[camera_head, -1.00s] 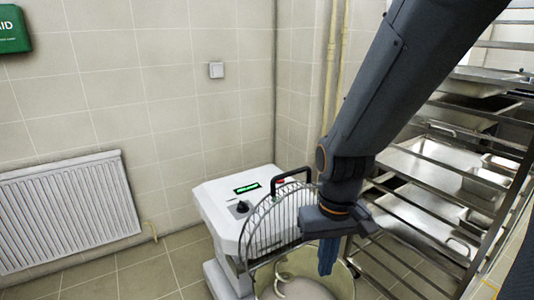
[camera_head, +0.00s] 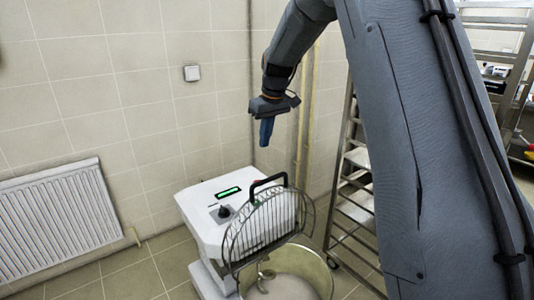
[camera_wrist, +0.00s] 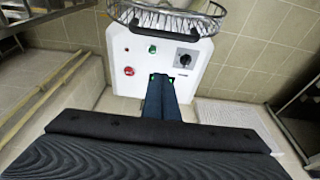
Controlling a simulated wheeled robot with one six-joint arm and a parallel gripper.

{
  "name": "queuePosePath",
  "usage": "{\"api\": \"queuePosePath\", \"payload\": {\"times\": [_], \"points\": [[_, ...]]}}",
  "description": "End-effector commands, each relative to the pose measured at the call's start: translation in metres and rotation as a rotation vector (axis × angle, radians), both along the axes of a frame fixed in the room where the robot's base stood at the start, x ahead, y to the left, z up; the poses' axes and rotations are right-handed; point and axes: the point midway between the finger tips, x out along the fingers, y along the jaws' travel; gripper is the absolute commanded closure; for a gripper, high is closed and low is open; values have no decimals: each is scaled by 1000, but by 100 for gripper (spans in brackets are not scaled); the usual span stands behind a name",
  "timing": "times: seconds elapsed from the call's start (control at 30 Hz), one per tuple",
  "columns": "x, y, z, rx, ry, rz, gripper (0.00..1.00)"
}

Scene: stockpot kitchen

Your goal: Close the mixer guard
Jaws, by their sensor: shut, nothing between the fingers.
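A pale mixing tool hangs partly visible in the bowl. My gripper (camera_head: 266,132) is shut and empty, pointing down above and behind the mixer, apart from it. In the wrist view the shut fingers (camera_wrist: 160,95) lie in front of the mixer's panel (camera_wrist: 165,60), with the guard (camera_wrist: 168,18) at the top edge.
A steel rack (camera_head: 352,185) stands right of the mixer, behind my arm. A white radiator (camera_head: 50,220) is on the wall at left, and a switch (camera_head: 192,73) is above. Floor is free between radiator and mixer.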

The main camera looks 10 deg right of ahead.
Motion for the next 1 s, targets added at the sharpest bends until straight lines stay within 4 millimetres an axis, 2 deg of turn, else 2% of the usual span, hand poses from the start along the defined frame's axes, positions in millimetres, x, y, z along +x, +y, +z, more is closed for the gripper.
{"api": "queuePosePath", "payload": {"times": [0.5,0.73,1.0], "points": [[19,9,-90,0,4,-2,100],[-6,-2,-103,0,2,-2,100],[-13,-5,-109,-1,1,-3,100]]}}
